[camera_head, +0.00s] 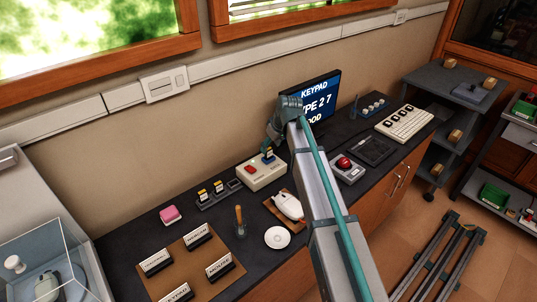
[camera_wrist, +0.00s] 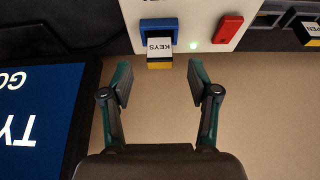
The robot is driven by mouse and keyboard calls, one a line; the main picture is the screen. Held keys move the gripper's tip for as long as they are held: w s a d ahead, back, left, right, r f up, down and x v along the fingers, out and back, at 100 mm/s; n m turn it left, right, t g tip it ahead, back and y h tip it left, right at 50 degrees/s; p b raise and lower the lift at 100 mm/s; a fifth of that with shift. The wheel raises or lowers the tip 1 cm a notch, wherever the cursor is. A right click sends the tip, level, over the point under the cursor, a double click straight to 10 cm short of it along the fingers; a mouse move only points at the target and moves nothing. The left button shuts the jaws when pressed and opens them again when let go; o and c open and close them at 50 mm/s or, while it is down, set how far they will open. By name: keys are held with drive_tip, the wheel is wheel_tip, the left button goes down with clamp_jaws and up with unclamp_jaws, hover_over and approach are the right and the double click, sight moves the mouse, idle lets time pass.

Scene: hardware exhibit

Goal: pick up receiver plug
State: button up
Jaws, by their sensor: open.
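A small plug (camera_wrist: 160,50) with a white "KEYS" label and a yellow and black end sits in a blue socket (camera_wrist: 158,26) on a cream box (camera_wrist: 198,14). In the head view this plug (camera_head: 268,154) stands at the back of the box (camera_head: 262,176). My gripper (camera_wrist: 161,82) is open, with its fingertips apart on either side of the plug's line and nothing between them. The plug lies just beyond the fingertips. Two more yellow-topped plugs (camera_head: 203,194) stand in a dark rack to the left of the box.
A red switch (camera_wrist: 228,29) and a green light are beside the socket. A monitor (camera_head: 320,97) stands close to my gripper. A mouse on a wooden pad (camera_head: 287,206), a red button (camera_head: 344,163), a keyboard (camera_head: 404,124) and a sign board (camera_head: 187,262) occupy the dark counter.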

sight(269, 149)
drive_tip(key=p+x, duration=0.1)
drive_tip(key=x, duration=0.3)
drive_tip(key=shift+f, duration=0.1)
drive_tip(key=c, duration=1)
